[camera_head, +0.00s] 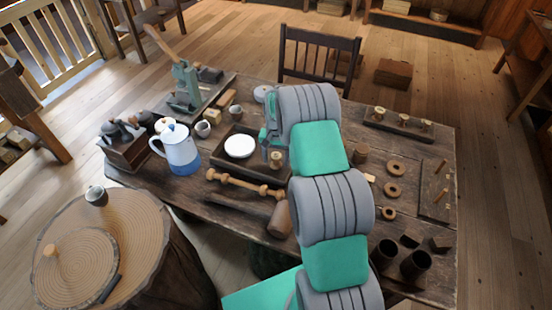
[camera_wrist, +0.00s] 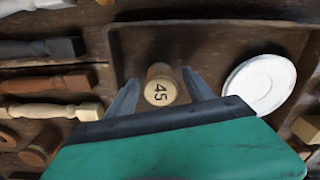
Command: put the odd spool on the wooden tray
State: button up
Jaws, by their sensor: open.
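A small pale turned spool (camera_wrist: 160,86) with "45" on its top stands upright in the dark rectangular wooden tray (camera_wrist: 120,50), beside a white disc (camera_wrist: 262,82). In the head view the spool (camera_head: 276,161) is at the right end of that tray (camera_head: 213,155). My gripper (camera_wrist: 158,90) is open, with one finger on each side of the spool; I cannot tell whether either touches it. Three more light spools, one of them here (camera_head: 403,120), stand on a dark rack (camera_head: 390,126) at the back right; their tops are unreadable.
A white-and-blue enamel pot (camera_head: 180,150) stands left of the tray. A turned spindle (camera_head: 235,183) and a mallet (camera_head: 280,218) lie in front. Wooden rings (camera_head: 397,168) and dark cups (camera_head: 415,265) are at right. A stump at left holds a round board (camera_head: 75,268) and a mug (camera_head: 96,196).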

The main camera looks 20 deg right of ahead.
aim_at(276, 157)
notch_tip(276, 157, up, 12)
jog(key=b, duration=0.3)
jog(key=s+a+r+n+t, duration=0.1)
jog(key=s+a+r, duration=0.2)
jog(key=r, duration=0.2)
jog(key=s+a+r+n, duration=0.1)
jog(key=s+a+r, duration=0.1)
jog(key=s+r, duration=0.15)
jog(key=s+a+r+n+t, duration=0.1)
jog(key=s+a, duration=0.3)
jog(key=s, duration=0.5)
jog(key=s+a+r+n+t, duration=0.1)
jog(key=s+a+r+n, duration=0.1)
jog(key=s, duration=0.8)
jog(key=shift+a+r+n+t, duration=0.35)
jog(key=shift+a+n+t, duration=0.05)
jog(key=shift+a+n, duration=0.55)
jog(key=shift+s, duration=0.1)
